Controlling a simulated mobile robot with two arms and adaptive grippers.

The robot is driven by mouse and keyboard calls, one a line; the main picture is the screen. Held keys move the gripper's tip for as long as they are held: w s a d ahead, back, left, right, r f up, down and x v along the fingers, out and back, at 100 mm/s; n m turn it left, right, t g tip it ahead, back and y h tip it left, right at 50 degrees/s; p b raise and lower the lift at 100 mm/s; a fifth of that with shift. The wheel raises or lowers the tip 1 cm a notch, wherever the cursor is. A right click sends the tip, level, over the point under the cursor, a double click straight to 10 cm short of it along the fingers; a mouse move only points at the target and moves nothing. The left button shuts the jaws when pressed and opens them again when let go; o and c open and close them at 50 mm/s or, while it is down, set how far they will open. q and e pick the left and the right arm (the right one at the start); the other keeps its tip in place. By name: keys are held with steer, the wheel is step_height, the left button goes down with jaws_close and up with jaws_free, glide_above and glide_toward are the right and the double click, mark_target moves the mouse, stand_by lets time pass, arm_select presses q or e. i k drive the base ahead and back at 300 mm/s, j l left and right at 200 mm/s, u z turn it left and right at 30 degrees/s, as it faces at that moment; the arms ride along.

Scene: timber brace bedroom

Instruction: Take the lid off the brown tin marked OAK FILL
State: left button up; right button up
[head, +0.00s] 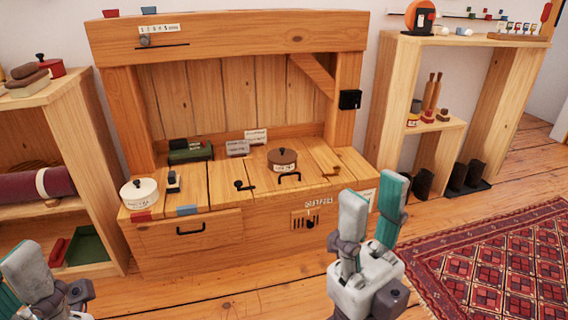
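The brown-lidded tin (282,166) stands upright on the plank top of the wooden bench (222,192), right of its middle. Its brown lid (282,155) with a dark knob is on it, and a pale label with writing too small to read faces me. A cream tin (140,194) with a dark knob stands at the bench's left end. My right gripper (374,208) is open and empty, in front of the bench and lower right of the brown tin, apart from it. My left gripper (18,285) is partly cut off at the lower left corner; its finger spacing is unclear.
Black handles (289,177) lie near the brown tin. Small cards (237,147) and a green box (190,150) stand behind. A timber brace (312,74) crosses the upper right corner. Shelves (72,135) flank the bench; a red rug (500,262) lies at right.

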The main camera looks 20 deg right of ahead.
mark_target(280, 155)
steer(key=l+u, duration=0.1)
steer(key=u, duration=0.55)
steer(key=i+l+u, duration=0.15)
steer(key=l+u, duration=0.15)
steer(key=l, duration=0.2)
steer(key=i+l+u, duration=0.1)
steer(key=l+u, duration=0.2)
steer(key=l, duration=0.2)
steer(key=l+u, duration=0.3)
steer(key=l, duration=0.25)
steer(key=l+u, duration=0.1)
steer(key=l, duration=1.65)
